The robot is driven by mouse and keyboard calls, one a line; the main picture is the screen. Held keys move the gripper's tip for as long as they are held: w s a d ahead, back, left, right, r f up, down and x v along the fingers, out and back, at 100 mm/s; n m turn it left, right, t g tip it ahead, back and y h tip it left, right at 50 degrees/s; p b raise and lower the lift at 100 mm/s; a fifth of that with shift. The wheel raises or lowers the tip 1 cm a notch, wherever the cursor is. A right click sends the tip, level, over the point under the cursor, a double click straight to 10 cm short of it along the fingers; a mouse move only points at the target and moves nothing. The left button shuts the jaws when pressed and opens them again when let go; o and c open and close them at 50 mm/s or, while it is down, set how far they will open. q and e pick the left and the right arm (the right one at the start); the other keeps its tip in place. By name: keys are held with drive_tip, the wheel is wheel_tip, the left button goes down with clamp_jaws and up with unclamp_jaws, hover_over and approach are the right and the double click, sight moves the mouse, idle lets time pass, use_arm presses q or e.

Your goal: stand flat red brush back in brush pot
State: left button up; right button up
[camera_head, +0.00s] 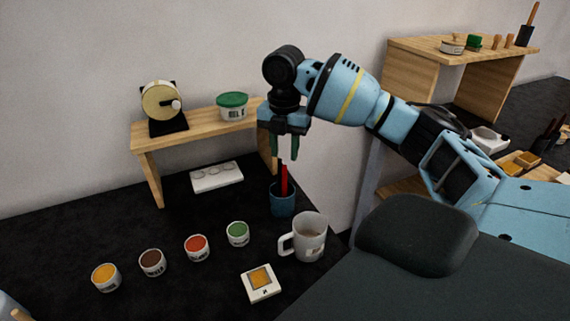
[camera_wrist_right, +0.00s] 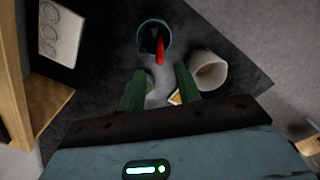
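The flat red brush (camera_head: 284,180) stands in the blue brush pot (camera_head: 283,204), its red part rising above the rim beside a dark handle or brush. In the right wrist view the red brush (camera_wrist_right: 160,51) leans at the near rim of the pot (camera_wrist_right: 141,36), and the pot's inside is dark. My right gripper (camera_head: 288,154) hangs fingers-down above the pot. Its two green fingers are apart with nothing between them, as the right wrist view (camera_wrist_right: 160,78) also shows. My left gripper is not in view.
A white mug (camera_head: 311,241) stands close to the pot's front right. Several paint tubs, such as the green one (camera_head: 238,234), and a small square pan (camera_head: 261,283) are in front. A wooden riser (camera_head: 191,125) holding a reel and green-lidded tub stands behind left. A white palette (camera_head: 216,177) lies beneath.

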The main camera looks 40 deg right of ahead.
wheel_tip(320, 180, up, 5)
drive_tip(key=shift+f, duration=0.1)
idle(0.7)
